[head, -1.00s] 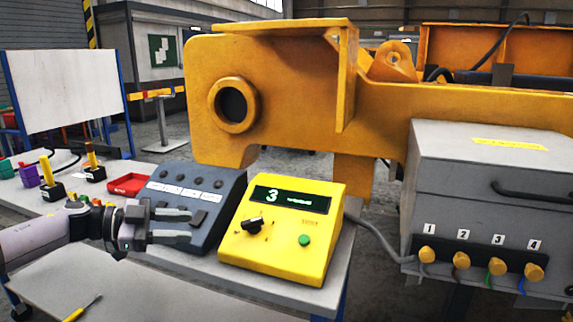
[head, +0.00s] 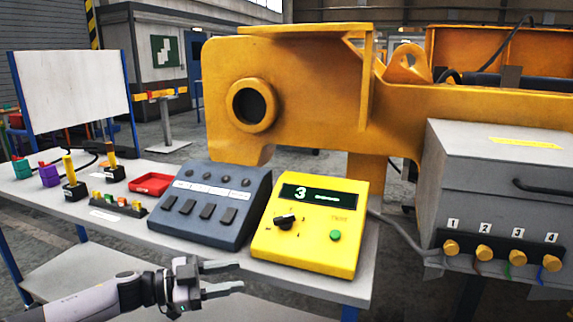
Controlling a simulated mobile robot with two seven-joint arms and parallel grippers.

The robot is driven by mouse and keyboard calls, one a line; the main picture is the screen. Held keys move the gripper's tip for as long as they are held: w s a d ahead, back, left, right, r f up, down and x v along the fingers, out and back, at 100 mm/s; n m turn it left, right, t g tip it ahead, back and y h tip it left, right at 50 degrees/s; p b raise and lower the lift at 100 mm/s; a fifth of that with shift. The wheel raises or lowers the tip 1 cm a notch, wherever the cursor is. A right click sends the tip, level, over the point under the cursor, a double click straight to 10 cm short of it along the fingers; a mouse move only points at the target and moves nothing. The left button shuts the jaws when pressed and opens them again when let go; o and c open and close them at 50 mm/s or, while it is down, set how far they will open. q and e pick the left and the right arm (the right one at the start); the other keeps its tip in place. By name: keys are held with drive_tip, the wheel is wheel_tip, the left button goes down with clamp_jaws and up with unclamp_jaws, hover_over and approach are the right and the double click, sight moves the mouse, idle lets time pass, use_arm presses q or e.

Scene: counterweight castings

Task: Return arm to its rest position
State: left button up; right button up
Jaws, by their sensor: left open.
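My left gripper (head: 222,279) is open and empty. It is low in the head view, in front of the workbench's front edge, with its fingers pointing right. It is apart from the dark grey switch box (head: 207,210) and the yellow tester (head: 315,225) on the bench. The tester's display reads 3, and it has a black knob (head: 286,221) and a green button (head: 335,235). My right gripper is not in view.
The workbench (head: 120,232) also carries a red tray (head: 151,183), joysticks and a small connector strip (head: 118,205). A large yellow casting (head: 300,110) stands behind. A grey box (head: 480,180) with numbered connectors is at right. A lower shelf (head: 75,270) lies under the bench.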

use_arm(q)
drive_tip(key=s+d+f+n+t+y+p, duration=0.1)
drive_tip(key=s+d+f+n+t+y, duration=0.2)
drive_tip(key=s+d+f+n+t, duration=0.6)
drive_tip(key=s+a+f+n+g+y, duration=0.2)
drive_tip(key=s+a+f+y, duration=0.3)
drive_tip(key=s+a, duration=0.3)
drive_tip(key=s+a+f+n+g+y+p, duration=0.1)
drive_tip(key=s+a+f+n+y, duration=0.3)
drive_tip(key=s+a, duration=0.5)
drive_tip(key=s+f+g+y, duration=0.1)
drive_tip(key=s+f+y, duration=0.1)
drive_tip(key=s+f, duration=0.1)
drive_tip(key=shift+s+a+n, duration=0.2)
drive_tip(key=shift+n, duration=0.2)
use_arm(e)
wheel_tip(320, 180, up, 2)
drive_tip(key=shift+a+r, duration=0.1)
use_arm(q)
drive_tip(key=shift+f, duration=0.1)
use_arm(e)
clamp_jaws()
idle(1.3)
